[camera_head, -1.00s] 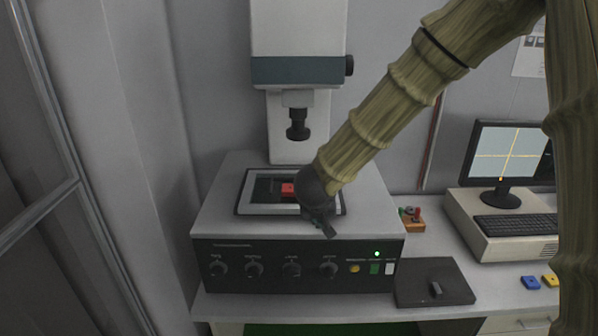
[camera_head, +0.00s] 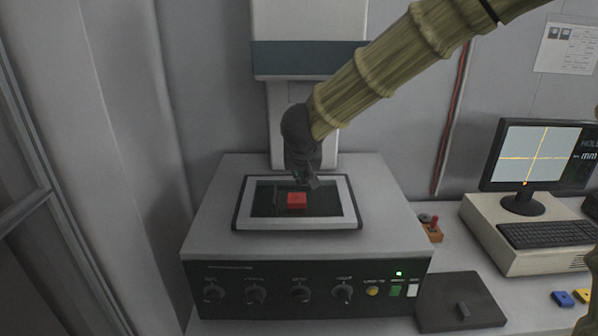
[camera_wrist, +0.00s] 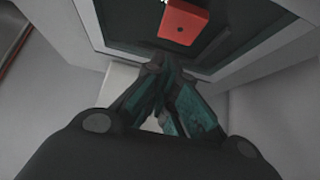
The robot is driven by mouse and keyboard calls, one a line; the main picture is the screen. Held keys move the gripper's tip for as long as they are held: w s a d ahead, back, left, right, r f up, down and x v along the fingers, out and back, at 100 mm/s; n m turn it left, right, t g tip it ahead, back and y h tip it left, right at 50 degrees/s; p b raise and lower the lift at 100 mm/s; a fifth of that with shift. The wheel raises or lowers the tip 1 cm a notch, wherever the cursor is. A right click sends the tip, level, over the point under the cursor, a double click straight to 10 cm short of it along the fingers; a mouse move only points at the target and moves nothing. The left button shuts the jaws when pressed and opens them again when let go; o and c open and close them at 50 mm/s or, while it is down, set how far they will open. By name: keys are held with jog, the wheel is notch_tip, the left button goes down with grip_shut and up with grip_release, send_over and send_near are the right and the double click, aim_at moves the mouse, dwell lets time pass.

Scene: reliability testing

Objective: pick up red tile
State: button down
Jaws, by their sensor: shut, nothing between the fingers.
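The red tile (camera_head: 297,200) lies on the dark stage inside the pale frame (camera_head: 350,222) on top of the test machine. My gripper (camera_head: 313,184) hangs just behind and above the tile in the head view, with its fingers closed and empty. In the wrist view the red tile (camera_wrist: 184,22) shows at the top, with a small dark mark on it. The fingertips (camera_wrist: 158,66) meet just below it in that picture, apart from the tile. Whether the fingers are level with the tile or higher is hard to tell.
The machine's column (camera_head: 308,60) stands behind the stage, close to my arm. A dark plate (camera_head: 455,290) with a small block, a red-knobbed joystick (camera_head: 432,226), a computer (camera_head: 520,240), and blue and yellow tiles (camera_head: 563,298) are at the right. The stage around the red tile is clear.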

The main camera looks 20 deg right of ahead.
aim_at(297, 201)
jog(key=x, duration=0.7)
jog(key=shift+d, duration=0.1)
jog(key=shift+s, duration=0.1)
